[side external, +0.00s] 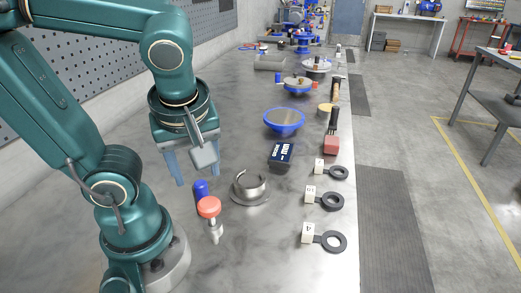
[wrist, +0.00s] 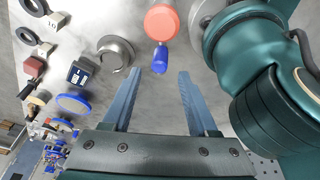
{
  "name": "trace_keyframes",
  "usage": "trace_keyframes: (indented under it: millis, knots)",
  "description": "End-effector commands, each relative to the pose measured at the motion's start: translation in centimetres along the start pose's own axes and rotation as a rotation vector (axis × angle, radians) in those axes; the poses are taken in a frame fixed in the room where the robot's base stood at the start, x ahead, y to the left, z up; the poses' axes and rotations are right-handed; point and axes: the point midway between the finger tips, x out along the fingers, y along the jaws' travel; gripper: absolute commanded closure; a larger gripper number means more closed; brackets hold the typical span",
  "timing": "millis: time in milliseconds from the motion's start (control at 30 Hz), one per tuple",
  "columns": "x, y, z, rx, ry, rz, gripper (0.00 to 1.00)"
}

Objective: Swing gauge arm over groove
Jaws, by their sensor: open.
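My gripper (side external: 193,177) is open and empty, pointing down above the bench. Its blue fingers also show in the wrist view (wrist: 160,76). Close to it stands a red round cap (side external: 209,206) on a pale metal stem (side external: 215,233), with a blue cylinder (side external: 201,188) beside the cap. In the wrist view the blue cylinder (wrist: 160,60) lies just past the gap between the fingertips, with the red cap (wrist: 161,23) beyond. A flanged metal ring (side external: 250,193) sits to the right; it also shows in the wrist view (wrist: 113,54). I cannot tell which part is the gauge arm or the groove.
Several black ring gauges with white tags (side external: 331,201) lie along the bench's right edge. A dark labelled box (side external: 280,156), a blue-rimmed dish (side external: 284,122) and a red block (side external: 331,146) stand farther back. Bare bench (side external: 265,250) lies in front of the ring.

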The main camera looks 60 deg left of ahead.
Motion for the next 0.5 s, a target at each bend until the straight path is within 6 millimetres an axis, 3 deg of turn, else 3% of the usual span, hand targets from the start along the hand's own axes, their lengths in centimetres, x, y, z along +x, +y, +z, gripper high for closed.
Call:
trace_keyframes:
  millis: [267, 500]
  knots:
    - [0.4, 0.3, 0.4, 0.046, 0.074, -0.048, 0.41]
    - [2.8, 0.1, 0.2, 0.045, 0.072, -0.051, 0.41]
